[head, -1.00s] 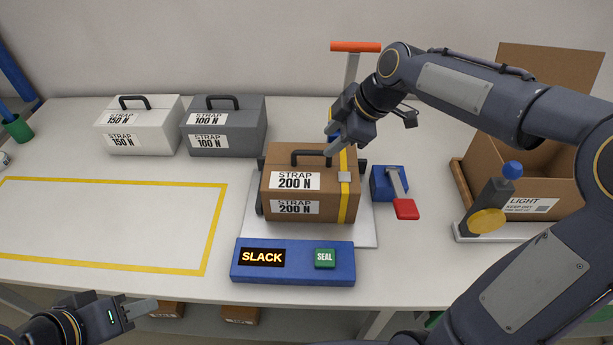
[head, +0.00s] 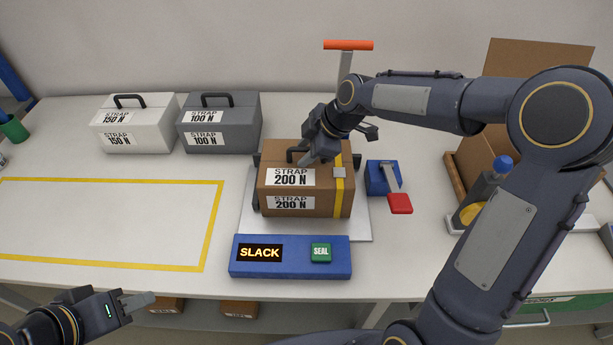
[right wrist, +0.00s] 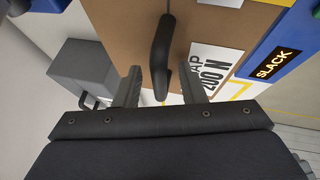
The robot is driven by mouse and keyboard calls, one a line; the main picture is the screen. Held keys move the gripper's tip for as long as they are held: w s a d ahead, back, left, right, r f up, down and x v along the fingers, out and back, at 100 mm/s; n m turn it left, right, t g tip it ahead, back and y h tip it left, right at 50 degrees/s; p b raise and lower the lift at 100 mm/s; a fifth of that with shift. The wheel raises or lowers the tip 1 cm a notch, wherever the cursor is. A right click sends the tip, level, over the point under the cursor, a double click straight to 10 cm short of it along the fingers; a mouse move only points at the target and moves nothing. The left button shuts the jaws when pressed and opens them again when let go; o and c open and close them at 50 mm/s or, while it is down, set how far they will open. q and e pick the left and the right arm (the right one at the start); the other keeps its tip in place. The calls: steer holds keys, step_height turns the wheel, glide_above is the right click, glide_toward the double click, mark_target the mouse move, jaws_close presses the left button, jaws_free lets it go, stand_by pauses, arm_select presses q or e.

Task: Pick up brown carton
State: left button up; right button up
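The brown carton (head: 324,184) with "STRAP 200 N" labels and a yellow strap stands upright on a pale plate (head: 361,226). Its black handle (right wrist: 161,45) shows in the right wrist view. My right gripper (head: 305,157) is above the carton top and covers part of the handle in the head view. In the right wrist view its two fingers (right wrist: 162,82) are apart, with the handle's end between them and gaps on both sides. My left gripper (head: 138,300) is low at the front left, away from the carton; its finger gap is not clear.
A blue panel (head: 290,270) reading "SLACK" with a green "SEAL" button is in front. A blue block with a red lever (head: 399,203) stands right. White (head: 136,123) and grey (head: 221,123) cases stand behind left. A yellow-outlined area (head: 100,220) at left is empty.

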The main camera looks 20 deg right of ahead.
jaws_close()
stand_by(1.1)
steer(key=shift+r, duration=0.15)
